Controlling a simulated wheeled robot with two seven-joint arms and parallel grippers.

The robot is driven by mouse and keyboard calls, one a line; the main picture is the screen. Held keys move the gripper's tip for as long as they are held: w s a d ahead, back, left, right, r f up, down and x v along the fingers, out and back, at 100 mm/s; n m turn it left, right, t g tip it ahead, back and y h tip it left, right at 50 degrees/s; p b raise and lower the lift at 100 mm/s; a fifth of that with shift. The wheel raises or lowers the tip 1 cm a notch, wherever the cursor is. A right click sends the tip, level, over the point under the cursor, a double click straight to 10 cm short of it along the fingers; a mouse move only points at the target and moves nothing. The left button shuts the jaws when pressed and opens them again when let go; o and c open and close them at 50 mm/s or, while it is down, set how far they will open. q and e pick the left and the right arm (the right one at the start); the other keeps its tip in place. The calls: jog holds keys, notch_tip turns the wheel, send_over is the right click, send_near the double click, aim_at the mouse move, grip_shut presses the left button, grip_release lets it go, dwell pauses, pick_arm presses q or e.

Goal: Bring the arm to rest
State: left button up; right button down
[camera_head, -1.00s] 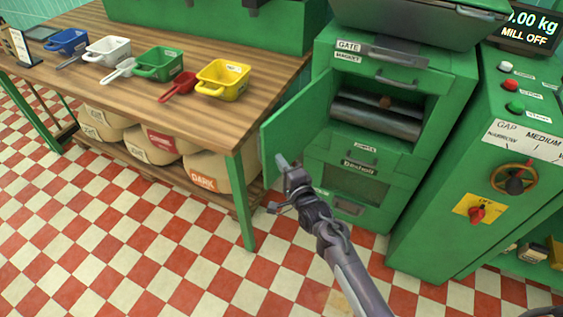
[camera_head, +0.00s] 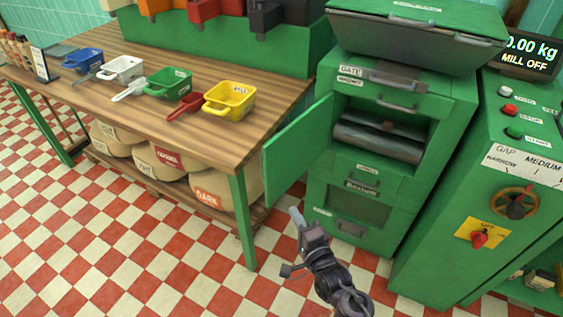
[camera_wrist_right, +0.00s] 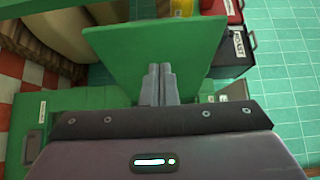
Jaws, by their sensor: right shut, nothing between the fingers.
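My right gripper (camera_head: 297,217) is in front of the green mill, low and below the open door, over the checkered floor. In the right wrist view its two fingers (camera_wrist_right: 161,84) lie together with nothing between them. The green mill door (camera_head: 297,148) stands swung open to the left; it also shows behind the fingers in the right wrist view (camera_wrist_right: 150,40). The fingertips appear apart from the door in the head view. The mill opening shows grey rollers (camera_head: 380,140) inside. My left gripper is out of the picture.
A wooden table (camera_head: 150,105) at the left holds blue, white, green and yellow scoop trays (camera_head: 229,99), with sacks (camera_head: 212,190) on its lower shelf. A green control cabinet (camera_head: 470,190) stands at the right. The floor (camera_head: 130,260) in front is open.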

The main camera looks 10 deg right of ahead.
jog(key=s+d+f+n+g+h+p, duration=0.1)
jog(key=s+f+n+g, duration=0.2)
jog(key=s+f, duration=0.5)
jog(key=s+d+f+n+g+p, duration=0.1)
jog(key=s+f+n+g, duration=0.2)
jog(key=f, duration=0.8)
jog(key=s+d+f+n+g+h+p, duration=0.1)
jog(key=s+d+f+n+g, duration=0.15)
jog(key=s+f, duration=0.55)
jog(key=s+d+f+n+g+h, duration=0.1)
jog(key=s+d+f+n+g, duration=0.1)
jog(key=s, duration=0.6)
jog(key=s+d+f+n+g+h+p, duration=0.1)
jog(key=s+d+f+n+g, duration=0.2)
jog(key=s+f, duration=0.3)
jog(key=s+d+f+n+g+h, duration=0.1)
jog(key=s+d+f+n+g, duration=0.2)
jog(key=s, duration=0.6)
notch_tip(320, 180, down, 2)
jog(key=shift+s+d+f+n, duration=0.1)
jog(key=shift+s+d+n, duration=0.25)
jog(key=shift+d, duration=0.25)
